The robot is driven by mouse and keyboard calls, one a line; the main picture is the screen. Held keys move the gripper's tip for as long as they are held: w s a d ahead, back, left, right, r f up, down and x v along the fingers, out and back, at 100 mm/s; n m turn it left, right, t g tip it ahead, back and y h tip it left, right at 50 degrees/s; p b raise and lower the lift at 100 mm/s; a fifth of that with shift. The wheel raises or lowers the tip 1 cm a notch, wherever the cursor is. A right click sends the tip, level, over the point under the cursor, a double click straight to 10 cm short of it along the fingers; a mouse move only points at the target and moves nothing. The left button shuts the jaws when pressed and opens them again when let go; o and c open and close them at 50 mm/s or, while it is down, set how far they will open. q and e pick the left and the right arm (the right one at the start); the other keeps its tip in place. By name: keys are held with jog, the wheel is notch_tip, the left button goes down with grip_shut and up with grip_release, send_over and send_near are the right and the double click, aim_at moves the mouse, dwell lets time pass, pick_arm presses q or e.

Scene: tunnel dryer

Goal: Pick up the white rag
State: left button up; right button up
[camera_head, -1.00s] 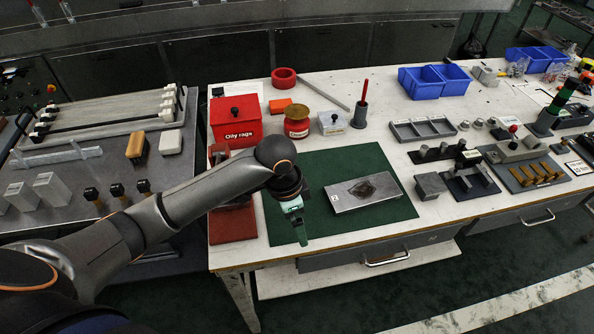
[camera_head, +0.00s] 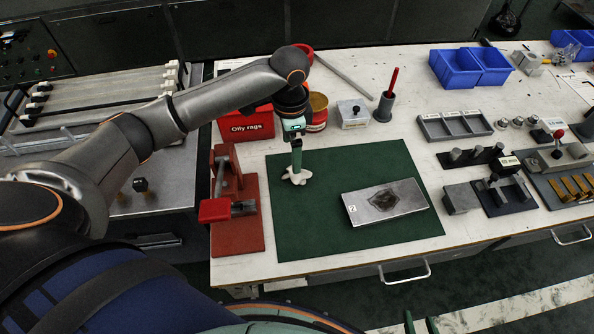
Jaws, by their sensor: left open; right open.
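A small crumpled white rag (camera_head: 290,178) lies on the left part of the green mat (camera_head: 340,240). My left gripper (camera_head: 297,166) points down right over the rag, its fingertips at or just above its middle. The fingers are seen nearly edge-on and hide part of the rag; the jaws are open and I cannot tell whether they touch it. At the bottom edge, the two separate green fingertips of my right gripper (camera_head: 420,325) show, open and away from the table top.
A grey metal plate (camera_head: 358,209) lies on the mat right of the rag. A red clamp fixture (camera_head: 237,235) stands left. Behind are a red "Oily rags" bin (camera_head: 247,127), a red pot (camera_head: 317,119) and a clear box (camera_head: 352,115). The mat's front is clear.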

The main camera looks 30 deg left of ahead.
pick_arm(q)
send_over(292, 174)
jog(key=f, duration=0.4)
jog(key=shift+s+d+f, duration=0.15)
jog(key=shift+s+f, duration=0.1)
jog(key=shift+f, duration=0.05)
jog(key=shift+w+f+b, duration=0.15)
jog(key=shift+f, duration=1.35)
jog(key=shift+w+f+b, duration=0.1)
jog(key=shift+f+b, duration=0.05)
jog(key=shift+f, duration=1.3)
jog(key=shift+c, duration=0.4)
jog(key=c, duration=1.2)
jog(key=shift+r, duration=0.2)
jog(key=shift+c, duration=0.2)
